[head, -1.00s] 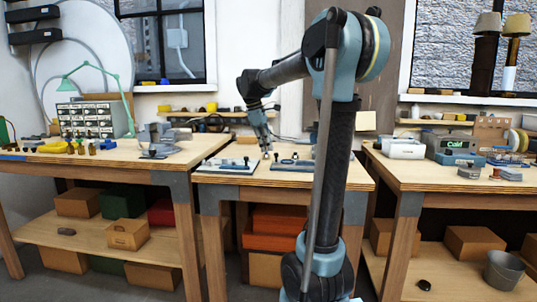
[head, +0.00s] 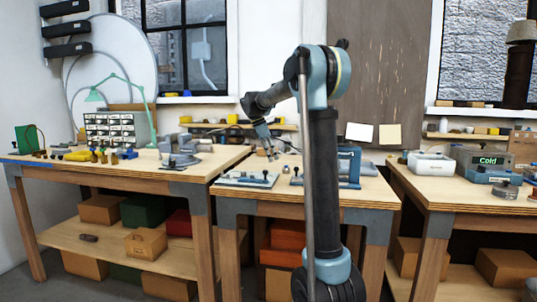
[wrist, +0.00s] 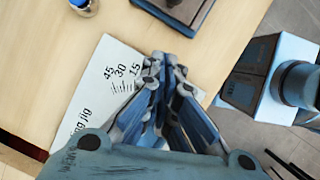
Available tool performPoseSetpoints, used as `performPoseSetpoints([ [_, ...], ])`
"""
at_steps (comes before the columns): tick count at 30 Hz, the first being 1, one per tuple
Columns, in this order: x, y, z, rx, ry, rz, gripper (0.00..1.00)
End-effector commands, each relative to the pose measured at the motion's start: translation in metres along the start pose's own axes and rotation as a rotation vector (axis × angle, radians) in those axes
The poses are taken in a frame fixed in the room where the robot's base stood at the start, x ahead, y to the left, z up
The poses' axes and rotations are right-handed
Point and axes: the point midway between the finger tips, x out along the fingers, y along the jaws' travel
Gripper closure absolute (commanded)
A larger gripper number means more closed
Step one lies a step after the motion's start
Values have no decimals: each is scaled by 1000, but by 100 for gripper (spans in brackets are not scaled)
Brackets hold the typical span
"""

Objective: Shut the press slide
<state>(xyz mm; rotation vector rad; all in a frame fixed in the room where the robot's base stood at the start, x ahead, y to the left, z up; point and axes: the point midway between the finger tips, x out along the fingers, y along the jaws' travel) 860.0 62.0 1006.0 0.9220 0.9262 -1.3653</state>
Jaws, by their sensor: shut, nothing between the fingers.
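My gripper (head: 271,153) is over the middle bench in the head view. In the wrist view its fingers (wrist: 165,68) are together and hold nothing, above a white plate (wrist: 90,100) marked 45, 30, 15 and ending in "ing jig". A blue upright frame (head: 349,164), which may be the press, stands on the bench to the right of my gripper, partly behind my arm. I cannot make out its slide. A dark blue-edged base (wrist: 178,10) shows at the top of the wrist view, apart from my fingers; I cannot tell whether it belongs to the press.
A small metal knob-like part (wrist: 84,6) is at the wrist view's top left. A pale board with small parts (head: 246,179) lies at the middle bench's left. The left bench (head: 120,172) and right bench (head: 440,188) carry other tools. Bare wood surrounds the marked plate.

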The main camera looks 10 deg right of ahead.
Motion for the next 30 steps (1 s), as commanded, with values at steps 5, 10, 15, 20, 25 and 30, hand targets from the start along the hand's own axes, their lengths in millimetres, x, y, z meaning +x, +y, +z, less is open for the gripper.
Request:
performPoseSetpoints([
  [5, 34, 0, 2, 4, 0, -1, 100],
  [10, 59, 0, 8, 6, 0, -1, 100],
  [15, 66, 0, 28, 6, 0, -1, 100],
  [20, 69, 0, 38, 4, 0, -1, 100],
  [25, 70, 0, 40, 4, 0, -1, 100],
  [30, 70, 0, 40, 4, 0, -1, 100],
])
